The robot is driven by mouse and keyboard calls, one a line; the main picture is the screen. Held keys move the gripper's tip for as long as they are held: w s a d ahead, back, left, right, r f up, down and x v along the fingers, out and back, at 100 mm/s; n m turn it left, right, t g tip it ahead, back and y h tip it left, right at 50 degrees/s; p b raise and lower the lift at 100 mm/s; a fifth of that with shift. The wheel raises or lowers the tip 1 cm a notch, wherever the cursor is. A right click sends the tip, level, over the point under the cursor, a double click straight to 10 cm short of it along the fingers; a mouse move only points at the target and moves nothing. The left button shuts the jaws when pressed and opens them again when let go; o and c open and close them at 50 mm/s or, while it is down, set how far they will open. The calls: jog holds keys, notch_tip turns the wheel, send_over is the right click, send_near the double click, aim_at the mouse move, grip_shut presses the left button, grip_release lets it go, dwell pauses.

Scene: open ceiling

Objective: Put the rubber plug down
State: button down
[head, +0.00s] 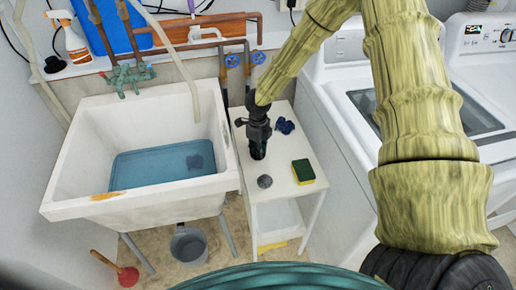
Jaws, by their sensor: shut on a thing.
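My gripper (257,146) points down over the small white table (280,203) between the sink and the washing machine. It is shut on the rubber plug, a small dark thing at the fingertips that blends with the black fingers. The plug's shape is mostly hidden, and I cannot tell whether it touches the tabletop. A dark blue crumpled cloth (284,126) lies just right of the gripper. A grey scouring ball (265,181) and a green and yellow sponge (303,171) lie nearer the front.
The white sink (72,175) at the left holds bluish water (150,166) with a dark patch. Pipes and blue valves (232,61) stand behind the table. A white washing machine (345,135) is at its right. A grey bucket (188,245) and a plunger (127,276) are on the floor.

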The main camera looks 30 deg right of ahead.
jog(key=c, duration=1.4)
grip_release()
jog(key=shift+f, duration=0.15)
notch_tip(320, 180, up, 12)
jog(key=shift+r+b, duration=0.15)
jog(key=shift+b, duration=1)
